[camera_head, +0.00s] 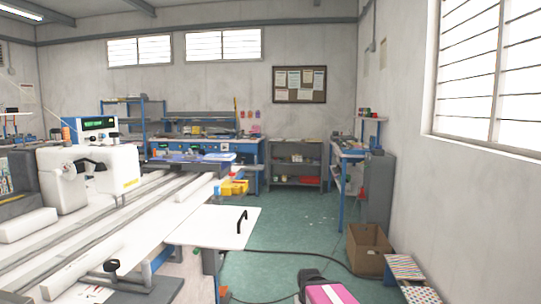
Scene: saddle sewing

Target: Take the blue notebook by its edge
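I cannot pick out the blue notebook for certain. A flat blue item (219,157) lies at the far end of the long white machine table (150,213), with small dark things on or beside it. It is too small to tell whether it is a notebook. My gripper does not show clearly anywhere in the view, so its position relative to any notebook is hidden.
A white sewing machine (118,172) stands on the table at left. A white panel (215,228) with a black handle juts into the aisle. A cardboard box (367,250) and patterned boxes (406,268) stand at right. A dark cable crosses the green floor (305,222), which is mostly clear.

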